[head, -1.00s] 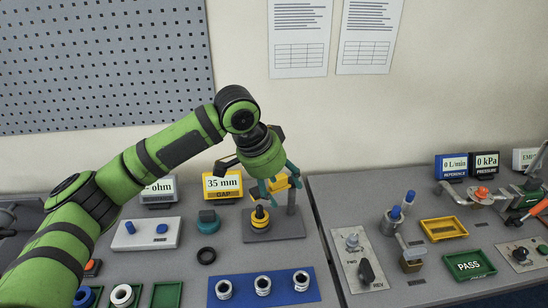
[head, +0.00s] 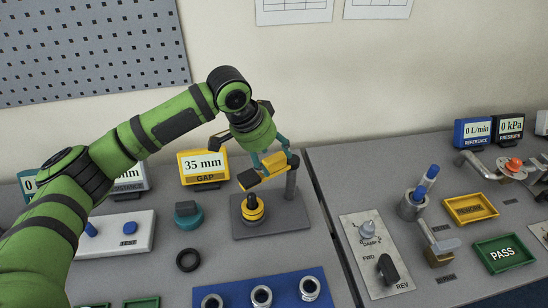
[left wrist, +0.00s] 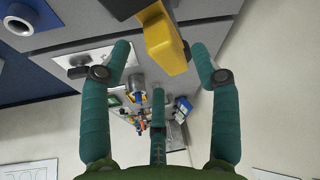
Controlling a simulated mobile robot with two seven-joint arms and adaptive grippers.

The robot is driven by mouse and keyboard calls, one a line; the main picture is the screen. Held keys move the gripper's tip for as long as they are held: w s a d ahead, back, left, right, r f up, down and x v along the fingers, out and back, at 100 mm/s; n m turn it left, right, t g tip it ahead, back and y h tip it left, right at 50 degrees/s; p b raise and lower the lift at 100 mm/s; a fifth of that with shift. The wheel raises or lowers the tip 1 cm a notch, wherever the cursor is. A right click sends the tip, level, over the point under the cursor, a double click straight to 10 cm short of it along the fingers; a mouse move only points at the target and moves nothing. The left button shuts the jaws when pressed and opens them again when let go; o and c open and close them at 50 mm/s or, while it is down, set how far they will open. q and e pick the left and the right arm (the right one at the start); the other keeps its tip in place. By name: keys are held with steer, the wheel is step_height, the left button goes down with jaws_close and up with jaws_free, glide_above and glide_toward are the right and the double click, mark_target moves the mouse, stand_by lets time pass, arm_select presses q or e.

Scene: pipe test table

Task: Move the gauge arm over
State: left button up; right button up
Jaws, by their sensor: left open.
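The yellow gauge arm (head: 273,164) reaches from a grey post (head: 291,181) on a grey base plate (head: 270,222). It hangs over a black-and-yellow ringed piece (head: 253,209) on that plate. My left gripper (head: 268,162) is open around the gauge arm, with teal fingers on both sides of it. In the left wrist view the yellow arm (left wrist: 165,42) lies between the fingertips, with a gap visible on the left side. I cannot tell whether the right finger touches it. The yellow gap display (head: 203,167) behind reads 35 mm. My right gripper is out of view.
A teal knob (head: 188,215) and a black ring (head: 189,260) lie left of the base plate. A blue mat (head: 240,296) with several metal rings lies in front. A switch panel (head: 376,255) stands to the right, past the table seam.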

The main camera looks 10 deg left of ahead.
mark_target(274, 160)
arm_select(q)
steer(key=x, duration=0.3)
steer(key=shift+r, duration=0.1)
steer(key=shift+w, duration=0.1)
steer(key=c, duration=1.1)
jaws_close()
steer(key=shift+p, duration=0.3)
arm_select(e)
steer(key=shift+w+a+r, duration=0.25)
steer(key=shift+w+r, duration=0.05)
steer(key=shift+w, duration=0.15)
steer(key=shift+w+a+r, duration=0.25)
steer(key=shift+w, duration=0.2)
